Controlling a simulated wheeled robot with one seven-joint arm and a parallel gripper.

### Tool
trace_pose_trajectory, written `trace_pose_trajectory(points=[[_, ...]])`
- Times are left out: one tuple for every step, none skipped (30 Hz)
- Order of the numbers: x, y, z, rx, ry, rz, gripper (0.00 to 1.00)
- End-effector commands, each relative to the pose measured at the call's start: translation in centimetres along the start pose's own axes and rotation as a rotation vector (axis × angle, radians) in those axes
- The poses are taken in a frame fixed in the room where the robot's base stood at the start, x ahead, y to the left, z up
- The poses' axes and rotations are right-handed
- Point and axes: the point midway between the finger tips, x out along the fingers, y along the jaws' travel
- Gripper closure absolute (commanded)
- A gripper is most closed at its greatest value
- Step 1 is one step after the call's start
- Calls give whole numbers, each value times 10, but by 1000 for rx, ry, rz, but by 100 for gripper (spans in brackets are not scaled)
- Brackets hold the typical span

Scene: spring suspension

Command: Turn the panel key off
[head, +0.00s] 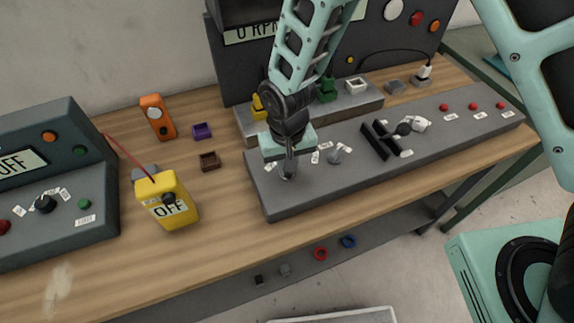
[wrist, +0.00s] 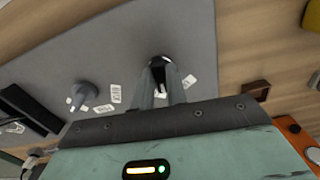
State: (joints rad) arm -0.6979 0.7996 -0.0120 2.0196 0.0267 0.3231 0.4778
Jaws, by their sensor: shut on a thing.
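The long grey control panel (head: 300,200) lies along the front of the bench. My gripper (head: 288,172) points down at the left end of this panel. In the wrist view my gripper (wrist: 161,82) has its fingers shut on a small part, the panel key (wrist: 160,62), at a dark round base. The fingers hide most of the key, and I cannot read its angle. Small white labels lie beside it. To its right on the panel stands a grey knob (head: 336,156) with labels around it; it also shows in the wrist view (wrist: 85,92).
Right of the knob are a black lever-like fixture (head: 380,140) and red buttons (head: 473,106). A yellow meter (head: 168,205) reading OFF stands left of the panel. Behind are an orange device (head: 157,116), a purple block (head: 202,131) and a brown block (head: 209,161).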

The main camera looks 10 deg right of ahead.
Motion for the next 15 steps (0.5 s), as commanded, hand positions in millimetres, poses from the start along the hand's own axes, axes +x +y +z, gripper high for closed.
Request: trace_pose_trajectory(points=[[1, 0, -1, -42, 1, -2, 100], [1, 0, -1, -70, 1, -2, 100], [1, 1, -1, -107, 1, -1, 100], [1, 1, -1, -136, 2, -1, 100], [1, 1, -1, -165, 2, -1, 100], [1, 1, -1, -201, 2, -2, 100], [1, 1, -1, -229, 2, -2, 100], [0, 1, -1, -256, 2, -1, 100], [0, 1, -1, -289, 2, -1, 100], [0, 2, -1, -315, 3, -1, 100], [0, 2, -1, -340, 3, -1, 100], [0, 1, -1, -372, 3, -1, 100], [0, 1, -1, -394, 2, -1, 100], [0, 2, -1, -417, 3, -1, 100], [0, 2, -1, -443, 2, -1, 100]])
